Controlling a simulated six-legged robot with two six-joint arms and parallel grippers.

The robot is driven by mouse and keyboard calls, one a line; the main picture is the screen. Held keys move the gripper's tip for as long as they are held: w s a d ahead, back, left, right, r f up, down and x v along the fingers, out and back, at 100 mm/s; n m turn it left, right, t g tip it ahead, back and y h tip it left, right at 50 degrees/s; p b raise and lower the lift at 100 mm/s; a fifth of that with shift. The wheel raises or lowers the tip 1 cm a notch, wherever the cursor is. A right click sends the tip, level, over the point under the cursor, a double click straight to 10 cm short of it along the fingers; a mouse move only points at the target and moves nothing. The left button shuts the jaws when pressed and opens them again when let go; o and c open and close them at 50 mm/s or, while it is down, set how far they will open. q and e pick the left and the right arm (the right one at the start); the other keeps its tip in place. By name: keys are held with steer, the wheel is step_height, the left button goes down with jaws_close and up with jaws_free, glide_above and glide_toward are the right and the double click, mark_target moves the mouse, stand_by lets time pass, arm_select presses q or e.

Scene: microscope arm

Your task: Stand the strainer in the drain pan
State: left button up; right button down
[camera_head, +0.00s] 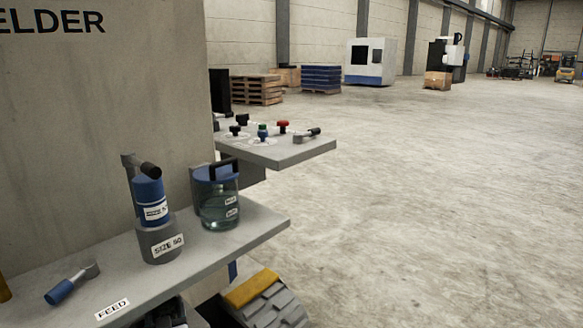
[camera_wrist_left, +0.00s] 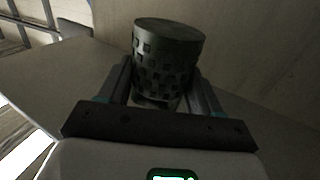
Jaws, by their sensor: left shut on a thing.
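The strainer (camera_wrist_left: 165,62), a dark cylinder with rows of square holes and a closed flat end, shows in the left wrist view. My left gripper (camera_wrist_left: 162,82) is shut on it, with one finger on each side. The strainer's near end is partly hidden behind the gripper's dark crossbar. I cannot make out the drain pan in either view. My right gripper is not in view.
A grey shelf (camera_head: 205,262) marked FEED holds a blue cylinder (camera_head: 150,200) in a grey SIZE 50 holder (camera_head: 160,240), a clear blue-lidded jar (camera_head: 220,207) and a blue-handled tool (camera_head: 70,285). A second shelf (camera_head: 285,150) carries coloured knobs. Open floor lies to the right.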

arm_select(q)
steer(key=s+d+f+m+t+h, duration=0.1)
steer(key=s+d+m+t+h, duration=0.1)
steer(key=s+d+m+h, duration=0.6)
steer(key=s+d+r+n+p, duration=0.1)
steer(key=s+r+p, duration=0.1)
steer(key=r+p, duration=1.3)
steer(key=s+d+r+n+p, duration=0.2)
steer(key=r+p, duration=1.2)
steer(key=r, duration=0.3)
steer(key=shift+s+d+y+p, duration=0.25)
steer(key=shift+d+y+p, duration=0.05)
steer(key=shift+p, duration=0.1)
steer(key=shift+s, duration=0.1)
